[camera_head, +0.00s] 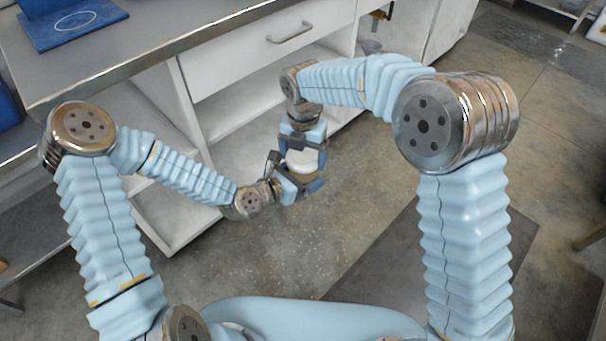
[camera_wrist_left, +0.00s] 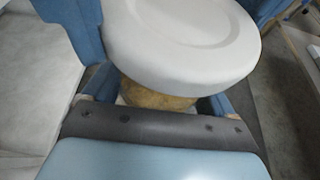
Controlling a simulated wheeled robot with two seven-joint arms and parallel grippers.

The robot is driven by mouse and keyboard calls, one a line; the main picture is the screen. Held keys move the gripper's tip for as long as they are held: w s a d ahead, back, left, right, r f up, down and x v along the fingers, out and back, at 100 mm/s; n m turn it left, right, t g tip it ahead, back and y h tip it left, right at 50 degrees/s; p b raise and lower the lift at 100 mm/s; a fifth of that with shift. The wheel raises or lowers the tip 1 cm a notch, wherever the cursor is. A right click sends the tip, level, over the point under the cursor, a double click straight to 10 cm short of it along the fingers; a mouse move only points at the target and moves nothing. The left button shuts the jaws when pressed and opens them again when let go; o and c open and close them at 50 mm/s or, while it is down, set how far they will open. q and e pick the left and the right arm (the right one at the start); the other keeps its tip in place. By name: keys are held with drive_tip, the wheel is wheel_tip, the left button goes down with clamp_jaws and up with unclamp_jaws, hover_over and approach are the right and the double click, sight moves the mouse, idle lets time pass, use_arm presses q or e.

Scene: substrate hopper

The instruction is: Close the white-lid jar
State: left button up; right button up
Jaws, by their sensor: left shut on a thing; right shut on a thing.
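The jar's round white lid (camera_wrist_left: 185,40) fills the upper middle of the left wrist view. Below its rim a strip of the tan jar body (camera_wrist_left: 155,97) shows. In the head view the white lid (camera_head: 301,160) is small and sits between my two grippers, in front of the white cabinet. My right gripper (camera_head: 303,158) comes from above and is shut on the lid. My left gripper (camera_head: 302,188) comes from the left, lower down, and is shut on the jar body. The fingers hide most of the jar. I cannot tell whether the lid is seated on the jar.
The grey counter (camera_head: 160,45) with a blue board (camera_head: 72,22) lies at the upper left. A white drawer front (camera_head: 265,45) with a handle is below it, above open shelves. The jar is held over the concrete floor, with free floor at the right.

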drive_tip(key=m, duration=1.4)
drive_tip(key=shift+m, duration=0.3)
drive_tip(key=m, duration=0.4)
drive_tip(key=o, duration=0.9)
